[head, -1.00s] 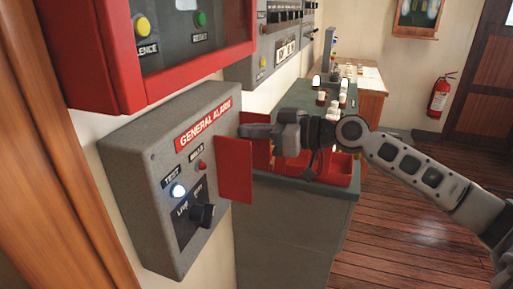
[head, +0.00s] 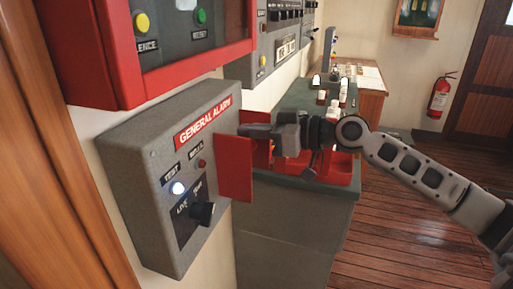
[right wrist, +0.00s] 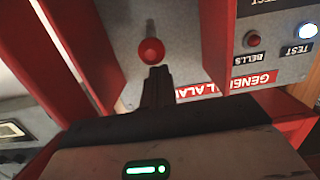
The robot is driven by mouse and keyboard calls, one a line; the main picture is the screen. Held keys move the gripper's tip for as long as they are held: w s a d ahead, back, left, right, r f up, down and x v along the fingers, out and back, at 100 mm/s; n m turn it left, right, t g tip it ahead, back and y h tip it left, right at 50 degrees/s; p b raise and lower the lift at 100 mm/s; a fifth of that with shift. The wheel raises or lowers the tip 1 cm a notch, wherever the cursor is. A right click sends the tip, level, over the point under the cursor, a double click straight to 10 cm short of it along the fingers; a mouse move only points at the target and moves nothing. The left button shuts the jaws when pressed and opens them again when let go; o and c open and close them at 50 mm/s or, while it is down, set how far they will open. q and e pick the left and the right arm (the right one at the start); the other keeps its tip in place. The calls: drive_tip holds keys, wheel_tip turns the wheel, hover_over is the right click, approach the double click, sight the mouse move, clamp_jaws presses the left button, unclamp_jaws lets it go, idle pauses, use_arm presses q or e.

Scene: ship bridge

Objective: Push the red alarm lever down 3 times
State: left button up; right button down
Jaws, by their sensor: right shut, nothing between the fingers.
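The grey General Alarm box (head: 150,170) is on the wall at the left of the head view, its red flap (head: 234,168) standing open. My right gripper (head: 247,131) reaches in from the right behind that flap. The red alarm lever is hidden in the head view. In the right wrist view, which is upside down, the red knob of the lever (right wrist: 151,51) shows on its short stem. The shut, empty fingertips of my right gripper (right wrist: 158,72) are right by the knob; I cannot tell if they touch it. My left gripper is not in view.
A red-framed panel (head: 150,88) hangs above the alarm box. The box carries a lit test lamp (head: 178,188), a bells lamp (head: 202,164) and a black knob (head: 203,213). A green-topped console (head: 300,215) stands beyond. Wooden floor at the right is clear.

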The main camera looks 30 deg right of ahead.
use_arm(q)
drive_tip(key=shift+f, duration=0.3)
use_arm(e)
drive_tip(key=shift+f, duration=0.4)
